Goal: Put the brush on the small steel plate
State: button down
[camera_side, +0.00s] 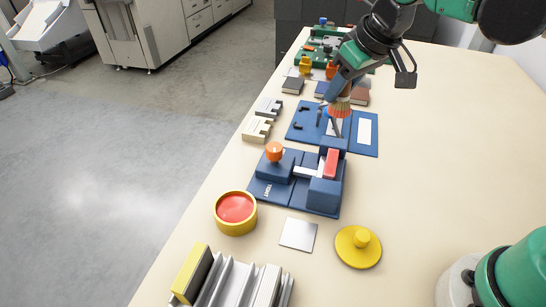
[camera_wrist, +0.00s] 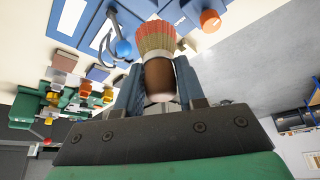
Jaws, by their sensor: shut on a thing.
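The brush (camera_side: 341,110) has orange-red bristles and hangs bristles down from my gripper (camera_side: 339,92), above the blue board. The small steel plate (camera_side: 298,234) is a bare grey square lying flat on the table, nearer the side camera and well apart from the brush. The plate is not seen in the wrist view.
The blue board (camera_side: 359,146) lies under the brush. A blue fixture (camera_side: 324,198) with an orange knob stands between it and the plate. A red-topped yellow bowl (camera_side: 236,208) and a yellow knobbed disc (camera_side: 358,247) flank the plate. The table's right side is clear.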

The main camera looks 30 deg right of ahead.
jog(key=s+a+r+n+g+y, duration=0.1)
jog(key=s+a+r+n, duration=0.1)
jog(key=a+n, duration=0.15)
jog(key=s+a+r+n+y, duration=0.1)
jog(key=s+a+r+n, duration=0.15)
jog(key=a, duration=0.25)
jog(key=n+g+y, duration=0.1)
jog(key=n+y, duration=0.1)
jog(key=n, duration=0.2)
send_over(284, 234)
jog(key=s+d, duration=0.1)
jog(key=d, duration=0.1)
notch_tip(284, 234, down, 14)
jog(key=shift+r, duration=0.1)
jog(key=shift+f, duration=2.45)
jog(key=c, duration=0.5)
grip_release()
jog(key=shift+f, duration=0.1)
jog(key=shift+c, duration=0.2)
jog(key=shift+s, duration=0.1)
